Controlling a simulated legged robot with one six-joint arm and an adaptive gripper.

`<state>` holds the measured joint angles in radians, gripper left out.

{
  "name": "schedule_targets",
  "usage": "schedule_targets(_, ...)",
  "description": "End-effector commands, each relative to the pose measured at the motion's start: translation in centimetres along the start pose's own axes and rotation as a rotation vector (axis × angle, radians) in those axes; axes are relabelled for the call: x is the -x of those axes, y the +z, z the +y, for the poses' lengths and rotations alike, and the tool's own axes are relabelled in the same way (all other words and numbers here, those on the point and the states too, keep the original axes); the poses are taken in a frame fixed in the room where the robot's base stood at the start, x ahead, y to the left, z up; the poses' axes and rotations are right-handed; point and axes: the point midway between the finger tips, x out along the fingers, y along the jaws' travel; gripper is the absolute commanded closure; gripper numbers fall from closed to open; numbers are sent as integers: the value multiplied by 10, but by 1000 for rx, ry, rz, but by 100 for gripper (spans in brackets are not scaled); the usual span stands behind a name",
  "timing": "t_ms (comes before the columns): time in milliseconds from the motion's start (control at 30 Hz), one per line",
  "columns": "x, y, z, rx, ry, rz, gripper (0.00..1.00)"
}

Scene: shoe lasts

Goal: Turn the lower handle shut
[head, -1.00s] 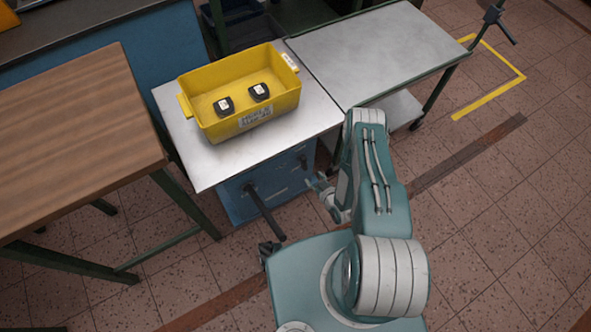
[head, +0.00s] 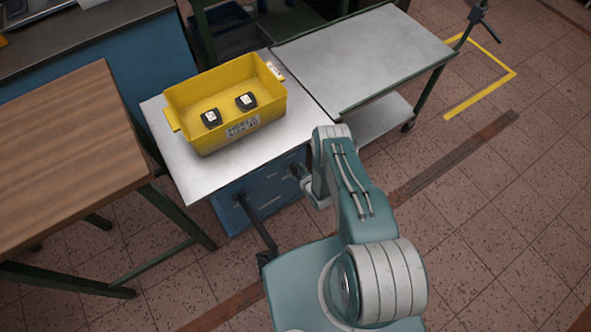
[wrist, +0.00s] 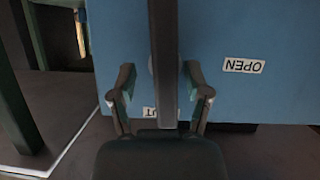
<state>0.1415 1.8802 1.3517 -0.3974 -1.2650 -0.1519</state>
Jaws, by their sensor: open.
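A blue cabinet front (head: 232,208) stands under the metal top; it fills much of the wrist view (wrist: 230,95). A dark bar (wrist: 163,45) runs down the middle of the wrist view, between my fingers. I cannot tell whether it is the lower handle. In the head view a dark bar (head: 258,222) sticks out from the cabinet. My gripper (wrist: 159,72) is open, one finger on each side of the bar, with gaps visible. An OPEN label (wrist: 244,65) reads upside down at right. Another label (wrist: 150,112) is mostly hidden by the bar and gripper.
A yellow bin (head: 222,105) with two black items stands on the metal top (head: 168,150). A wooden table (head: 70,150) is at left, a grey metal trolley (head: 360,55) at right. The tiled floor at right is clear.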

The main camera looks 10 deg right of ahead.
Motion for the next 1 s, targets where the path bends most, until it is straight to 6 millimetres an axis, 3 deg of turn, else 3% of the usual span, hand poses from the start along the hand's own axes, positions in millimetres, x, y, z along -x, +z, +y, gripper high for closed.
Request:
schedule_targets(100, 0, 0, -1, 2, 0, -1, 37)
schedule_targets(133, 0, 0, -2, 3, 0, -1, 42)
schedule_targets(267, 0, 0, -2, 4, 0, -1, 100)
schedule_targets(1000, 0, 0, -1, -111, -50, -1, 100)
